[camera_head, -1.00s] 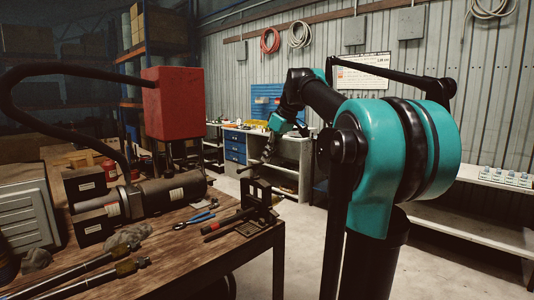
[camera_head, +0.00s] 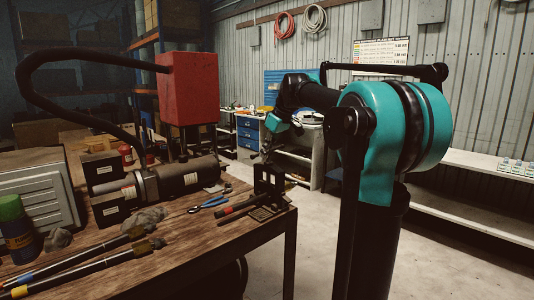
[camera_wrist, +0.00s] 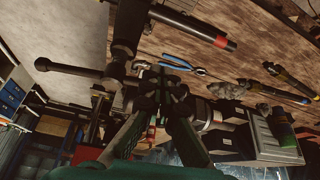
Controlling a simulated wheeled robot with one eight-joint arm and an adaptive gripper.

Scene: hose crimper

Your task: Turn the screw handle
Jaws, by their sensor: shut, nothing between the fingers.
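The black vise-like clamp (camera_head: 268,182) stands on the near right corner of the wooden bench. In the wrist view, its dark screw handle (camera_wrist: 75,70) shows as a bar with a ball at its left end, running to a thick dark shaft (camera_wrist: 128,28). My gripper (camera_wrist: 163,86) shows its fingertips together and empty, just right of the shaft in the picture. I cannot tell whether they touch the handle. In the head view, the gripper end is small and dark above the clamp, so finger detail is lost.
A black lever with a red band (camera_head: 238,211) projects left from the clamp. Blue-handled pliers (camera_head: 208,204), a hydraulic cylinder (camera_head: 185,175), a red box (camera_head: 188,88) with a black hose, a green-capped can (camera_head: 16,230) and long rods (camera_head: 85,262) occupy the bench. The floor right is clear.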

